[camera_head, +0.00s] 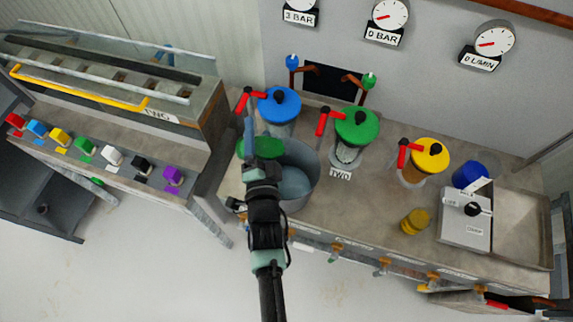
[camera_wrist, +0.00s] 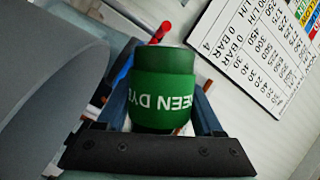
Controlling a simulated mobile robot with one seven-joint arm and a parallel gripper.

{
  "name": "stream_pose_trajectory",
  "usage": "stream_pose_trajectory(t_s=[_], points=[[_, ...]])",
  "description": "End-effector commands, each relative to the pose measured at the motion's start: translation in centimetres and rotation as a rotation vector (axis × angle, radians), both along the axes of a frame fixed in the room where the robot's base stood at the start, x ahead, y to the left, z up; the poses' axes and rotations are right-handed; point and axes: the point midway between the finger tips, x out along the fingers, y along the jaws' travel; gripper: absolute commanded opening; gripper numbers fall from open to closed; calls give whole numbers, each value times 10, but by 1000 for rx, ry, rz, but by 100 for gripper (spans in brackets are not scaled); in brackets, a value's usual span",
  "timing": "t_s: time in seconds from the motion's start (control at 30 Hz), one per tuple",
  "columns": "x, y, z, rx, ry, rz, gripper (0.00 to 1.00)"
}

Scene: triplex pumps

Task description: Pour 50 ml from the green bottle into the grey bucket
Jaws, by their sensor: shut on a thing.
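My gripper (camera_wrist: 163,95) is shut on the green bottle (camera_wrist: 165,92), with one dark blue finger on each side of it. The bottle's label reads "GREEN DYE", in part, and appears upside down in the wrist view. In the head view, green of the bottle (camera_head: 262,147) shows beside my gripper (camera_head: 252,140), partly hidden by my arm. The grey bucket (camera_head: 305,180) stands on the bench just right of and below the bottle. Its curved grey wall (camera_wrist: 45,75) fills the left of the wrist view. I cannot tell whether liquid is flowing.
Blue-lidded (camera_head: 279,105), green-lidded (camera_head: 357,126) and yellow-lidded (camera_head: 427,158) clear vessels with red handles stand along the bench. A small yellow bottle (camera_head: 415,221) and a grey scale-like box (camera_head: 465,220) are to the right. A machine with coloured switches (camera_head: 110,155) stands left.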

Motion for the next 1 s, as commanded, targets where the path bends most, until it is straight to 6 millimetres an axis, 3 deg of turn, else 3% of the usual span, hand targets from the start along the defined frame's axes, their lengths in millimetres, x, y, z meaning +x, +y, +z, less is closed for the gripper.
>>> stream_pose_trajectory(t_s=[1.0], points=[[1,1,3,59,-19,0,0]])
